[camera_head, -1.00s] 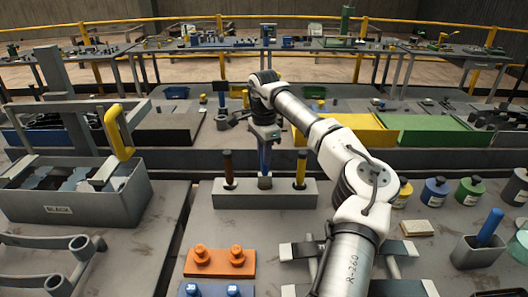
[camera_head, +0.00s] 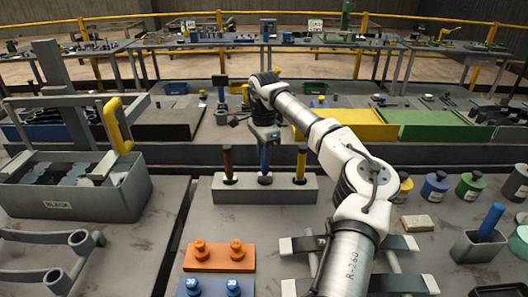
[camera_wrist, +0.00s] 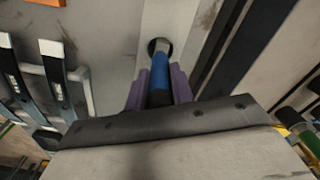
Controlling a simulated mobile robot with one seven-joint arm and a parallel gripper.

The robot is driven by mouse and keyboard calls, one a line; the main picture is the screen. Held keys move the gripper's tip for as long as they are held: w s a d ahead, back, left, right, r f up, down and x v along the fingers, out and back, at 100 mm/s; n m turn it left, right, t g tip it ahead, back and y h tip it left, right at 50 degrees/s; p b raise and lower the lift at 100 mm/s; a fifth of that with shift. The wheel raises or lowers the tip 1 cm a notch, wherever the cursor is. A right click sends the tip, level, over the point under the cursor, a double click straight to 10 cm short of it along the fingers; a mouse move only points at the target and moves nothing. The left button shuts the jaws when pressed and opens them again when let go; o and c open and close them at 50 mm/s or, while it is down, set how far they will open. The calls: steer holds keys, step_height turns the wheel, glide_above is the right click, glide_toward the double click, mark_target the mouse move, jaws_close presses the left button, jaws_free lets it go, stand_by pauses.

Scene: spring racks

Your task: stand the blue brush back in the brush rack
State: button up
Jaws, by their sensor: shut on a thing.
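The blue brush (camera_head: 265,160) is upright between the fingers of my gripper (camera_head: 265,140), which is shut on it. Its lower end is at the middle hole of the long grey brush rack (camera_head: 245,192), and a dark ring shows around it there. In the wrist view, the brush (camera_wrist: 160,68) lies between the purple fingers of my gripper (camera_wrist: 159,88). Its far end overlaps the round dark hole in the pale rack (camera_wrist: 178,22). How deep it sits inside is hidden.
A brown brush (camera_head: 228,160) and a yellow brush (camera_head: 301,162) stand in the outer rack holes, close on either side. An orange block with pegs (camera_head: 218,258) lies in front. A grey bin (camera_head: 75,205) stands left. A grey cup (camera_head: 478,248) stands right.

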steer(key=shift+f+b, duration=0.3)
steer(key=shift+f, duration=0.6)
steer(key=o, duration=1.5)
steer(key=shift+o, duration=0.2)
steer(key=shift+r+p, duration=1.9)
steer(key=shift+r, duration=1.6)
steer(key=shift+f, duration=0.1)
